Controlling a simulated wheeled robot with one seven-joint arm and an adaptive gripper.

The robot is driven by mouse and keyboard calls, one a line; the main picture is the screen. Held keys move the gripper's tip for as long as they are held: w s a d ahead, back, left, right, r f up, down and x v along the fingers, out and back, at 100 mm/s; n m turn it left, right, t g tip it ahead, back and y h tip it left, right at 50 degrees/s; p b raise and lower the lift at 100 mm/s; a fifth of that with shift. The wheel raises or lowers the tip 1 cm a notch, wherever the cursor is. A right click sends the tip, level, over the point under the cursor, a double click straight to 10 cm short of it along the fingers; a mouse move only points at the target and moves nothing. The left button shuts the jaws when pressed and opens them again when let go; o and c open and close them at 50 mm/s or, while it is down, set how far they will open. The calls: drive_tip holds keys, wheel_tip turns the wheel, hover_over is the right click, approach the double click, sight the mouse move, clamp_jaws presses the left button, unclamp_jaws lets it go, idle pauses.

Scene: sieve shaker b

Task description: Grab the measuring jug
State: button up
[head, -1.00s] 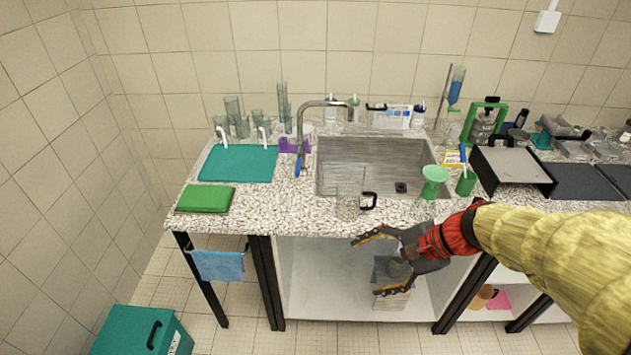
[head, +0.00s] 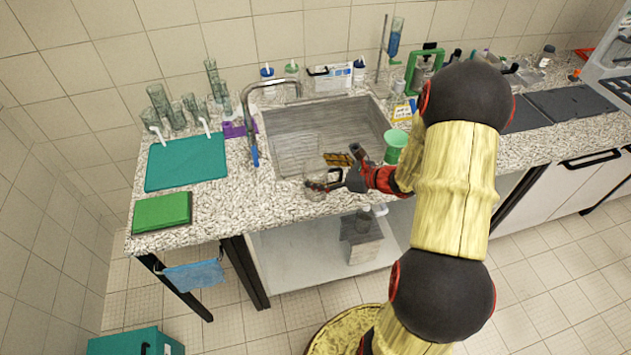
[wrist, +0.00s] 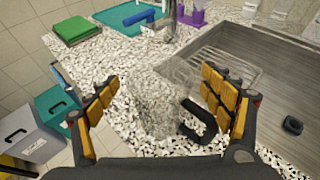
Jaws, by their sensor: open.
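The measuring jug (wrist: 163,92) is clear, with a black handle (wrist: 203,122), and stands on the speckled counter in front of the sink. In the wrist view it sits between the two yellow-padded fingers of my gripper (wrist: 160,98), with its handle close to the right finger. The fingers are spread and no firm contact shows. In the head view my gripper (head: 326,172) is open at the front edge of the sink around the jug (head: 314,183), which is faint and partly hidden by the fingers.
The metal sink (head: 290,140) lies just behind the jug. A green funnel cup (head: 396,142) stands right of my gripper. A teal tray (head: 186,163), a green book-like block (head: 162,212) and several clear glasses are at the left. The faucet (head: 248,115) rises left of the sink.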

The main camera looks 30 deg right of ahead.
sight(306, 170)
drive_tip(key=x, duration=0.5)
drive_tip(key=shift+w+a+f+b, duration=0.1)
drive_tip(key=shift+w+b, duration=0.2)
drive_tip(key=shift+b, duration=0.05)
drive_tip(key=c, duration=0.3)
drive_tip(key=c, duration=1)
